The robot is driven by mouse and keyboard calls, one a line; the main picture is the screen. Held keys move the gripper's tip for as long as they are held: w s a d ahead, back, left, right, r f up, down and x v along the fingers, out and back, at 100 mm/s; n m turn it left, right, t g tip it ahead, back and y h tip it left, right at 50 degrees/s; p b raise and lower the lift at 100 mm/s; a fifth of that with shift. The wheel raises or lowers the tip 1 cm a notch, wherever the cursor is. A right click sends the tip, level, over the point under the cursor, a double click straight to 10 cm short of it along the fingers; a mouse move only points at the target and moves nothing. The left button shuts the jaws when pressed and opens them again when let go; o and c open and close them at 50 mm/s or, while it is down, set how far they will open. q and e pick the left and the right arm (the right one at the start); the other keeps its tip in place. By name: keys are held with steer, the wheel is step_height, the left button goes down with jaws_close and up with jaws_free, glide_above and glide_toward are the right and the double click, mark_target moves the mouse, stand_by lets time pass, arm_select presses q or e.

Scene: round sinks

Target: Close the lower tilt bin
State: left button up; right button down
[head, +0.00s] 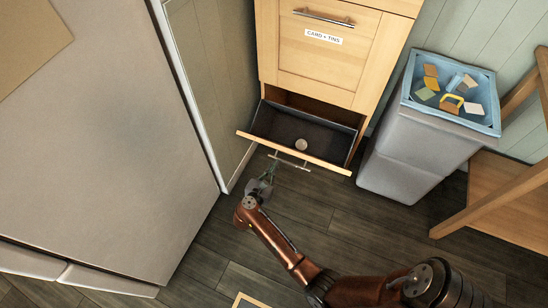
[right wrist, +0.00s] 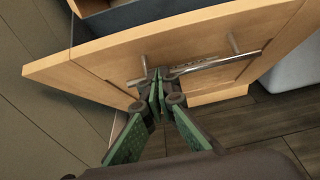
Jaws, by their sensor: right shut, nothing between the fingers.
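The lower tilt bin (head: 322,135) hangs open at the base of a light wood cabinet. Its front panel leans outward, and its dark inside holds a small pale round item (head: 301,144). A metal bar handle (head: 290,160) is on its front; in the right wrist view the handle (right wrist: 212,62) crosses the wooden panel (right wrist: 100,62). My right gripper (head: 271,167) is in front of the bin near the handle's left end. Its green-padded fingers (right wrist: 158,76) are shut and empty, overlapping the handle's left end in view; I cannot tell whether they touch it. My left gripper is not in view.
The closed upper bin (head: 318,60) carries a "CARD + TINS" label. A grey bin with a blue top (head: 455,104) holding several colored items stands to the right, beside a wooden stand (head: 510,190). A large pale surface (head: 110,130) fills the left. Dark floor (head: 350,225) lies in front.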

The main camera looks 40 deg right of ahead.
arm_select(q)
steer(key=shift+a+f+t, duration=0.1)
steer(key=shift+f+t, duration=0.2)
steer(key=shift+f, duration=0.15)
arm_select(e)
steer(key=shift+w+d+r, duration=0.3)
steer(key=shift+d+r, duration=0.3)
steer(key=shift+d, duration=0.05)
steer(key=shift+w+d+r, duration=0.3)
steer(key=shift+d+r, duration=0.25)
steer(key=shift+d, duration=0.1)
